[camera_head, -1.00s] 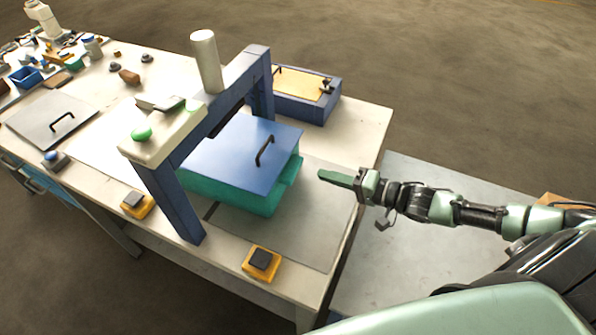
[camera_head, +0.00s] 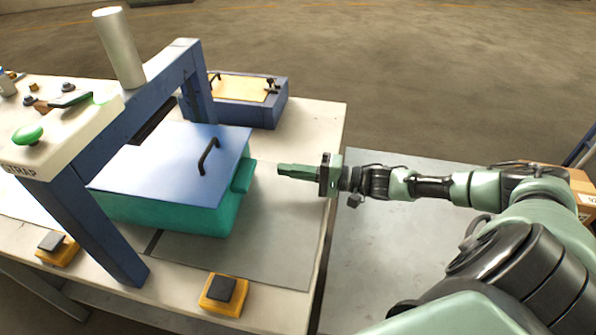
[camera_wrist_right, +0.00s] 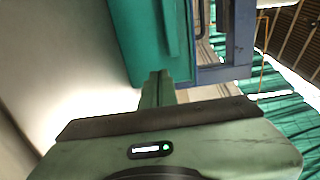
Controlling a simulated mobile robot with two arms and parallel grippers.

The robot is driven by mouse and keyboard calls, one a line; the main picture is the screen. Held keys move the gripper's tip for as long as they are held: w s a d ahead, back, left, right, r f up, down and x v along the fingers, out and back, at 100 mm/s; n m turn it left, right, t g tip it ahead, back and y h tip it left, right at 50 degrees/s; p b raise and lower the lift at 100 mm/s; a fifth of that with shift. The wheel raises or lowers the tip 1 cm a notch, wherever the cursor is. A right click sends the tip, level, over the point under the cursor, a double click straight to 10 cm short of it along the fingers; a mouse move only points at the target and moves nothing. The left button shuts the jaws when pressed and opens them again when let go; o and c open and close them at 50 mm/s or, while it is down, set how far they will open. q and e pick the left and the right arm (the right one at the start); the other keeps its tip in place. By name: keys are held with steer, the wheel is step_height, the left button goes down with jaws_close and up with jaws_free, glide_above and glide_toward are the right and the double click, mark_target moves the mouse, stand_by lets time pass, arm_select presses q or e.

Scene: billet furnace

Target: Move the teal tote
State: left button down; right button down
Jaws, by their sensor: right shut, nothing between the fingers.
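The teal tote (camera_head: 170,213) sits on the workbench under the blue press frame, with a blue lid (camera_head: 165,160) that has a black handle. The tote also shows in the right wrist view (camera_wrist_right: 140,40), close ahead of the fingers. My right gripper (camera_head: 282,170) is shut and empty, just right of the tote's side rim, pointing at it. A small gap shows between the fingertips and the tote in the head view. My left gripper is not in view.
The blue strapping frame (camera_head: 90,225) straddles the tote's left part. Yellow-based black buttons (camera_head: 222,290) stand at the bench's front edge. A blue box with a tan top (camera_head: 245,98) is behind. A grey surface (camera_head: 400,240) lies right of the bench.

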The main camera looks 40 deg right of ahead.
steer(key=x, duration=0.4)
steer(key=shift+w+r+p, duration=0.1)
steer(key=shift+r+p, duration=0.05)
steer(key=shift+p, duration=0.2)
steer(key=a, duration=0.1)
steer(key=a+p, duration=0.1)
steer(key=a, duration=0.1)
steer(key=shift+w+a, duration=0.25)
steer(key=shift+w, duration=0.05)
steer(key=shift+a+p, duration=0.3)
steer(key=shift+a, duration=0.15)
steer(key=shift+a+p, duration=0.45)
steer(key=shift+a, duration=0.65)
